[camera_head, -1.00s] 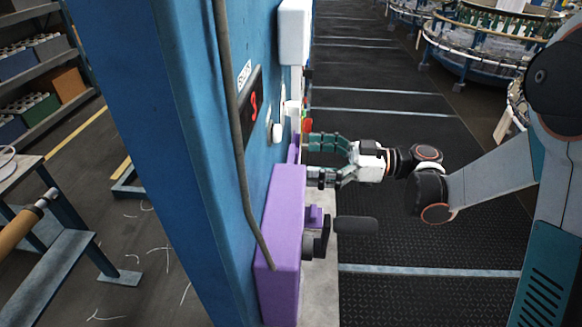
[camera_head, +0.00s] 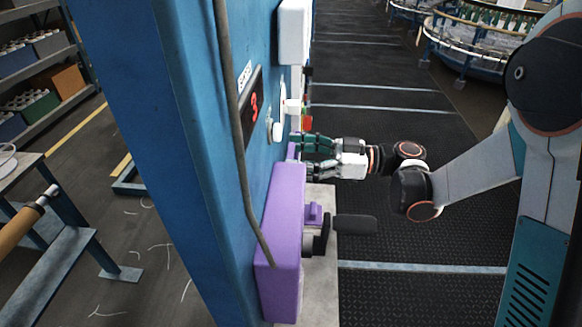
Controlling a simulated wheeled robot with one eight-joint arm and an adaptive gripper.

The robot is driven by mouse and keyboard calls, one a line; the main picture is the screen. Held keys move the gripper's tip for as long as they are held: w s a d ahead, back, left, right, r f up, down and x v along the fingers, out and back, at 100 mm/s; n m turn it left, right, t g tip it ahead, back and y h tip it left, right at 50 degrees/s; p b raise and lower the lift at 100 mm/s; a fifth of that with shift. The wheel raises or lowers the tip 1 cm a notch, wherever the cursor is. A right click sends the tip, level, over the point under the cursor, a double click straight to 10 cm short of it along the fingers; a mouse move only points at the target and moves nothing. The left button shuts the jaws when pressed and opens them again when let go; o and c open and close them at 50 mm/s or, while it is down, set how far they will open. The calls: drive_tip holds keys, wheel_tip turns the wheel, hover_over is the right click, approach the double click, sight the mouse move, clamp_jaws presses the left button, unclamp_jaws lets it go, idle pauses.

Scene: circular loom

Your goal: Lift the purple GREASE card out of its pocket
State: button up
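A thin purple sliver (camera_head: 292,151) shows edge-on at the blue panel's face, just above the large purple box. It may be the GREASE card; no lettering is readable, and its pocket cannot be made out. My gripper (camera_head: 303,157) points left at the panel, with its fingertips beside this sliver. The fingers sit closer together than before, one above the other. Whether they touch or grip the card is hidden at this angle.
The purple box (camera_head: 283,230) with a black-handled lever (camera_head: 352,224) sticks out below my gripper. A red display (camera_head: 254,106), a white knob (camera_head: 276,131) and a hanging cable (camera_head: 240,150) are on the blue panel (camera_head: 165,150). Dark floor (camera_head: 420,290) lies open to the right.

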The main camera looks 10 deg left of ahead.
drive_tip(key=shift+r, duration=0.65)
wheel_tip(320, 180, up, 6)
drive_tip(key=p, duration=0.3)
drive_tip(key=shift+r+p, duration=0.2)
drive_tip(key=shift+p, duration=0.15)
drive_tip(key=shift+f, duration=0.1)
